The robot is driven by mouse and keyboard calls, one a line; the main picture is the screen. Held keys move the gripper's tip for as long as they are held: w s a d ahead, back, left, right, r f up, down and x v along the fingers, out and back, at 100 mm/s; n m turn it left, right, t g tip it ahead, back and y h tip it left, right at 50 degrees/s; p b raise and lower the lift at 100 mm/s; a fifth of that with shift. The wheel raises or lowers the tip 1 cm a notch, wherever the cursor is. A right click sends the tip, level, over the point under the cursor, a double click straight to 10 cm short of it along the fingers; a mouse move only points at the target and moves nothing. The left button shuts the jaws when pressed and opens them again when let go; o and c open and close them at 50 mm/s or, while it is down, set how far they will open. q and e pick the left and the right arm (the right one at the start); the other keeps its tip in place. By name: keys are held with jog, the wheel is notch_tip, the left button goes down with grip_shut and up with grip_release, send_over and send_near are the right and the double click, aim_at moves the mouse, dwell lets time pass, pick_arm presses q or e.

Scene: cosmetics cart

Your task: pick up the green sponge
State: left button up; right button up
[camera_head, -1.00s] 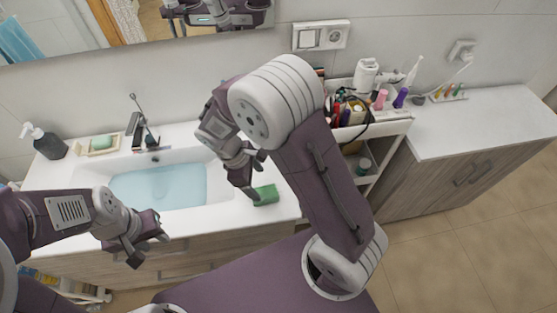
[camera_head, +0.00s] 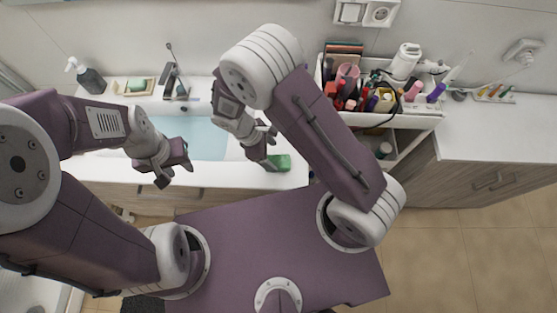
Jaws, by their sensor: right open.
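The green sponge (camera_head: 282,162) lies on the white counter (camera_head: 297,179) at the right side of the sink. My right gripper (camera_head: 266,165) is open and reaches down over the sponge's left part, hiding some of it. I cannot tell whether its fingers touch the sponge. My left gripper (camera_head: 174,179) hangs in front of the sink, well to the left of the sponge. Its finger opening is hard to make out from this angle.
The sink (camera_head: 205,138) holds blue water. A faucet (camera_head: 173,82), a soap dispenser (camera_head: 86,77) and a soap dish (camera_head: 133,87) stand behind it. A cart full of cosmetics (camera_head: 405,121) stands right of the sponge, with a wooden cabinet (camera_head: 490,180) beyond.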

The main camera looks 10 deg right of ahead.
aim_at(278, 161)
jog(key=shift+s+d+f+p, duration=0.1)
jog(key=shift+s+f+p, duration=0.2)
jog(key=shift+f, duration=0.1)
jog(key=x, duration=0.4)
jog(key=shift+w+d+f+p, duration=0.1)
jog(key=shift+d+f+p, duration=0.1)
jog(key=shift+p, duration=0.15)
jog(key=shift+r, duration=0.1)
jog(key=c, duration=1.4)
